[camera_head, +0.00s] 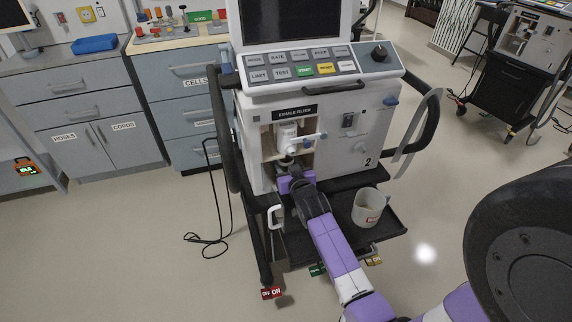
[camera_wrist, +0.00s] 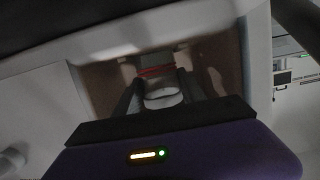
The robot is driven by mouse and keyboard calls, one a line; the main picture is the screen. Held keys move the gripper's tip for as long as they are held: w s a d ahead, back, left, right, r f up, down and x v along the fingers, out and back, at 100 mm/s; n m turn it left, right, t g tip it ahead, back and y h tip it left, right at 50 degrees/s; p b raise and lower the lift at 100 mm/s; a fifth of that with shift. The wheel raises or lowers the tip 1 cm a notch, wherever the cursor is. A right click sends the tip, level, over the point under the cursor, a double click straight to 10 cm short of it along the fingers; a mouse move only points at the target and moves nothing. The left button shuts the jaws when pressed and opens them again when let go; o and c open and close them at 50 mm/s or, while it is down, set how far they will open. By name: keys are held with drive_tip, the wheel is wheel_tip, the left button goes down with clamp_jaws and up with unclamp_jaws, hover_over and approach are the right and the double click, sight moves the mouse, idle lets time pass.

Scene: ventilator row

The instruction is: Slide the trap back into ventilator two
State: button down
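Ventilator two (camera_head: 352,150), marked "2", stands in the middle of the head view. Its bay (camera_head: 267,150) under the "EXHALE FILTER" label is open, with a white filter body (camera_head: 287,135) inside. My gripper (camera_head: 289,172) is at the lower part of this bay, below the filter body. In the wrist view, the fingers of my gripper (camera_wrist: 162,98) sit on both sides of the trap (camera_wrist: 163,97), a pale round cup, and look closed on it. Red lines (camera_wrist: 155,72) show just beyond the trap. Whether the trap touches the filter body cannot be told.
A jug (camera_head: 369,207) with a red label stands on the ventilator's dark lower shelf (camera_head: 395,228), right of my arm. A grey hose (camera_head: 418,130) hangs at the right side. A black cable (camera_head: 212,240) lies on the floor at left. Drawers (camera_head: 195,95) stand behind.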

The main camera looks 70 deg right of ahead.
drive_tip(key=c, duration=0.6)
unclamp_jaws()
drive_tip(key=v, duration=0.7)
drive_tip(key=shift+s+a+p, duration=0.25)
drive_tip(key=shift+a+p, duration=0.05)
drive_tip(key=shift+p, duration=0.1)
